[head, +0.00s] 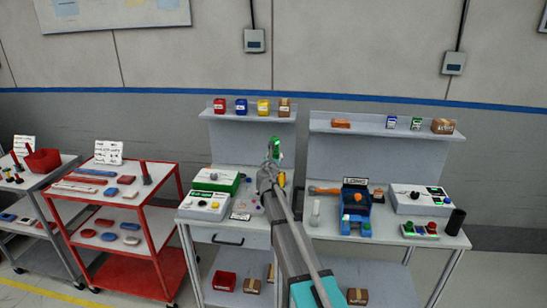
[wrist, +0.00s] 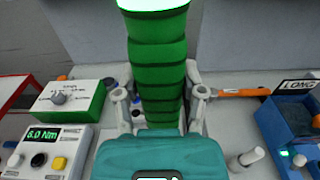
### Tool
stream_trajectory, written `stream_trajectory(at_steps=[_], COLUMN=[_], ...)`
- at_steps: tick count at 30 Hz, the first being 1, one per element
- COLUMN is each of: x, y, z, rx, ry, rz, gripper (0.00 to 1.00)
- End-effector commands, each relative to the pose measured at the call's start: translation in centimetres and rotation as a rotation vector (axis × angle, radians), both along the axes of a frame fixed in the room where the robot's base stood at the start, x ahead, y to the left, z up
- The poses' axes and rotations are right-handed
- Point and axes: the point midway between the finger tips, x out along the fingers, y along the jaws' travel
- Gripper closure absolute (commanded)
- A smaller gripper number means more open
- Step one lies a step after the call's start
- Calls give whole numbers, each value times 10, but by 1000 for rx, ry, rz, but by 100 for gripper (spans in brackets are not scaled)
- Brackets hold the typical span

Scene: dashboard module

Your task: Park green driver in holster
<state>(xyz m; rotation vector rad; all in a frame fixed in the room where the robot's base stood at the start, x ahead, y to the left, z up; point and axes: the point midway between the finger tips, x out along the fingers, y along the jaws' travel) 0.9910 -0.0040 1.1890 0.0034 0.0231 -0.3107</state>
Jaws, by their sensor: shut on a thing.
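The green driver (head: 276,146) is in my gripper (head: 271,168), raised above the left workbench. In the wrist view the ribbed green grip of the driver (wrist: 158,60) stands between the two fingers of my gripper (wrist: 160,98), which are shut on it. The lower end of the driver is hidden behind my teal gripper body. No holster is plainly marked; a black upright cylinder (head: 455,222) at the right end of the right workbench may be it, but I cannot tell.
The left workbench holds a green-based dial box (head: 216,179) and a torque display box (wrist: 47,148). The right workbench holds a blue fixture labelled LONG (head: 355,208), an orange-handled tool (head: 324,190), a white peg (head: 315,212) and a button box (head: 419,230). Shelves stand behind; a red cart (head: 110,190) is left.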

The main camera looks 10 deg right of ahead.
Motion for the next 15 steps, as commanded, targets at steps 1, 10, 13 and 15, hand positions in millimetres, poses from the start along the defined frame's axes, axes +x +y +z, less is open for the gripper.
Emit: stream_trajectory(at_steps=[1, 10, 13, 15], x=[0, 0, 0, 0], y=[0, -1, -1, -1], z=[-2, -15, -19, -23], rx=[-1, -1, -1, -1], ry=[-1, -1, -1, -1], rz=[0, -1, -1, -1], gripper=[100, 100, 100, 100])
